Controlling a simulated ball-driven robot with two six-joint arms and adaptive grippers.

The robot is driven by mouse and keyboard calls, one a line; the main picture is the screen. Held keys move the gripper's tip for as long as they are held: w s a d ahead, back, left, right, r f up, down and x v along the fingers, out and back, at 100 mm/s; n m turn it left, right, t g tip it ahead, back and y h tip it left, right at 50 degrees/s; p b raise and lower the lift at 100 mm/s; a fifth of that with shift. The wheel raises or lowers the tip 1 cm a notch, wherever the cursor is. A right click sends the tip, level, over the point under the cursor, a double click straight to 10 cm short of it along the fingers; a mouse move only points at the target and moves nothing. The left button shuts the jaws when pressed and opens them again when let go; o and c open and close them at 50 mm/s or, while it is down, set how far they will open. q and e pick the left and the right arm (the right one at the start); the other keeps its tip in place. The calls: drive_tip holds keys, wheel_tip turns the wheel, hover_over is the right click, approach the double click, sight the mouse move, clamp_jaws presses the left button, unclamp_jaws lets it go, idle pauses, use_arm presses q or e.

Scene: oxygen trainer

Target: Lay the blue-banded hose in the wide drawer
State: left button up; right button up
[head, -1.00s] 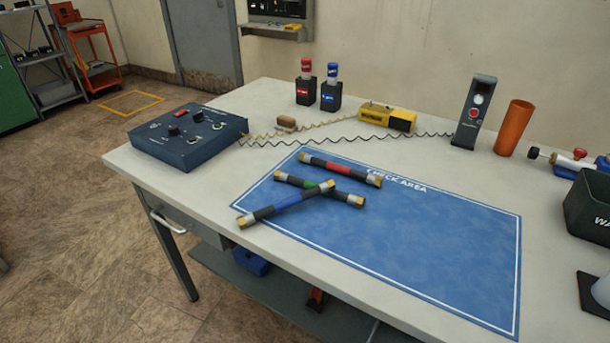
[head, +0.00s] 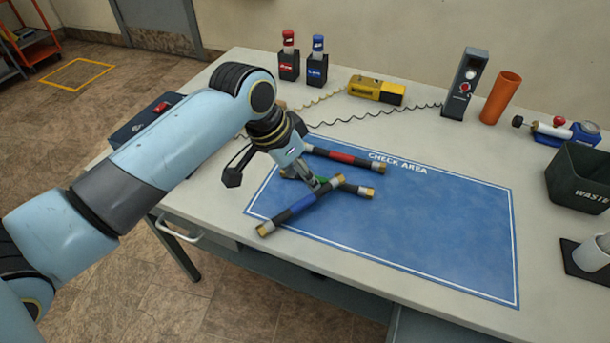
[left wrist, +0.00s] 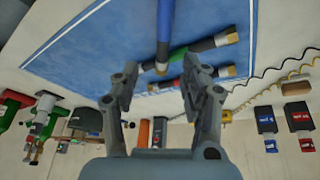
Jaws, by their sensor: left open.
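The blue-banded hose (head: 302,205) lies slantwise on the blue check-area mat (head: 430,240), its far end over the green-banded hose (head: 358,190). The red-banded hose (head: 345,158) lies just behind them. My left gripper (head: 320,186) is at the blue-banded hose's far half, partly hiding the green-banded hose. In the left wrist view the gripper (left wrist: 163,78) is open, with the end of the blue-banded hose (left wrist: 164,25) showing between its fingers; I cannot tell if they touch it. A drawer with a pale handle (head: 178,230) is under the table's left end and looks shut. My right gripper is not in view.
A dark blue control box (head: 130,128) is partly behind my left arm. Red and blue bottles (head: 303,62), a yellow device (head: 376,90), a grey meter (head: 465,85) and an orange cylinder (head: 501,98) stand along the back. A waste bin (head: 580,178) is at right. The mat's right half is clear.

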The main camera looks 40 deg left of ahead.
sight(317, 191)
use_arm(q)
drive_tip(key=x, duration=0.4)
drive_tip(key=shift+d+r, duration=0.1)
drive_tip(key=shift+a+x, duration=0.15)
drive_tip(key=shift+x, duration=1.2)
drive_tip(key=shift+a+x, duration=0.15)
drive_tip(key=shift+x, duration=1.2)
drive_tip(key=shift+w, duration=0.15)
clamp_jaws()
